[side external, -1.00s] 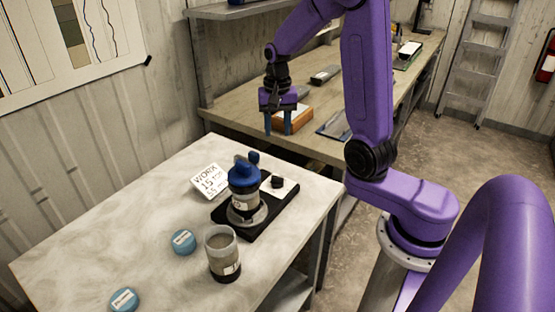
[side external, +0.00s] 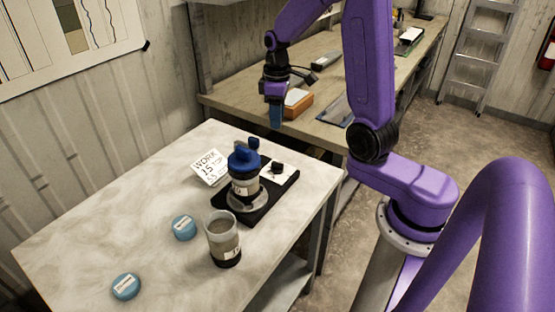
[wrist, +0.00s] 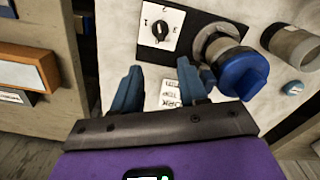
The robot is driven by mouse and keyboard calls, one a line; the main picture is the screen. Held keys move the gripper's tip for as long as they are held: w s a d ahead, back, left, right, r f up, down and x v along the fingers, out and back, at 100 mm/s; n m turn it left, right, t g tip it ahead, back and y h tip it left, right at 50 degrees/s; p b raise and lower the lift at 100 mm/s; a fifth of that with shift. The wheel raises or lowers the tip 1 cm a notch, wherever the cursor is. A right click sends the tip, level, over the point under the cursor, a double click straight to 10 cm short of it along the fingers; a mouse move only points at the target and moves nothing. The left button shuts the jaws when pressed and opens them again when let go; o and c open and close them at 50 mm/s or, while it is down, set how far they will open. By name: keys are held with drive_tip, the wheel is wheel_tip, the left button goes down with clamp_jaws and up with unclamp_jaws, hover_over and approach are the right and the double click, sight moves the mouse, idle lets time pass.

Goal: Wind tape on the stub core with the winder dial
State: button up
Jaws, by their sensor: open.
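The winder dial (side external: 277,167) is a small black knob on a white plate at the back right of a black base (side external: 262,212). In the wrist view the dial (wrist: 160,30) has marks 1, 2 and 3 around it. A short core with a blue crank-like cap (side external: 243,161) stands upright on a grey round seat on the base. The blue cap also shows in the wrist view (wrist: 243,73). My gripper (side external: 275,122) is open and empty, pointing down above and behind the dial. Its blue fingers (wrist: 160,70) are apart in the wrist view.
A clear cup-like core liner with a dark bottom (side external: 223,240) stands in front of the base. Two blue caps (side external: 184,227) (side external: 126,286) lie on the pale table (side external: 90,225). A work card (side external: 210,168) sits left of the base. An orange-brown box (side external: 297,103) is on the back bench.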

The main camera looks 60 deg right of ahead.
sight(277, 162)
wheel_tip(277, 162, down, 16)
drive_tip(key=shift+r, duration=0.2)
idle(0.4)
clamp_jaws()
